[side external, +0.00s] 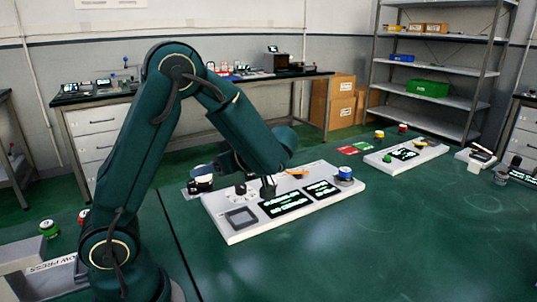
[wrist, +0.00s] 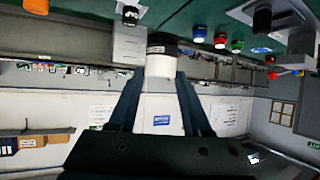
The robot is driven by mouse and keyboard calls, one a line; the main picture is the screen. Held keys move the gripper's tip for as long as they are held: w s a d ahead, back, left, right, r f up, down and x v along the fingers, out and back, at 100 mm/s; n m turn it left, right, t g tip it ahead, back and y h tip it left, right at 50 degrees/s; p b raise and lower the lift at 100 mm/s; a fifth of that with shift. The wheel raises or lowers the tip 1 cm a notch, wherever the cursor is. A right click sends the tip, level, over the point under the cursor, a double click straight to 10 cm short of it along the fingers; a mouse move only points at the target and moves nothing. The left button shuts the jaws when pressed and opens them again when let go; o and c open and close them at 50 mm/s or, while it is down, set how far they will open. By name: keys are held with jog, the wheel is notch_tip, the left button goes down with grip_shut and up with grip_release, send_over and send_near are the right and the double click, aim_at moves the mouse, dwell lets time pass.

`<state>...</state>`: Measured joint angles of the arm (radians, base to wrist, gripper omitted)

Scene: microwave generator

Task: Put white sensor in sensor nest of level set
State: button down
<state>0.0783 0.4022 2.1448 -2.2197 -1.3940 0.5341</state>
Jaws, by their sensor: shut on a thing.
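My gripper (wrist: 158,110) is shut on the white sensor (wrist: 162,66), a white cylinder with a black end, seen between the two fingers in the wrist view. The sensor's lower part is clearest there; in the side view the gripper end is small, at the left of the wrist, and its grip is hard to make out. The level set seems to be the long white panel (side external: 228,229) on the green table, with two lit screens and a dark square frame (side external: 240,217) at its near left end. I cannot tell for sure which feature is the sensor nest.
A blue and white round part (side external: 345,173) stands at the panel's right end. The green table front is clear. Shelves (side external: 440,70) and a bench stand behind.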

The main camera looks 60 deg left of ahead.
jog(key=shift+w+d+f, duration=0.7)
jog(key=shift+w+f, duration=0.45)
jog(key=shift+f, duration=0.35)
jog(key=shift+w+d+f, duration=0.75)
jog(key=shift+w+f, duration=0.35)
jog(key=shift+f, duration=0.35)
jog(key=shift+w+d+f, duration=0.7)
jog(key=shift+w+f, duration=0.45)
jog(key=shift+f, duration=0.35)
jog(key=shift+f, duration=0.15)
jog(key=shift+c, duration=1.7)
grip_release()
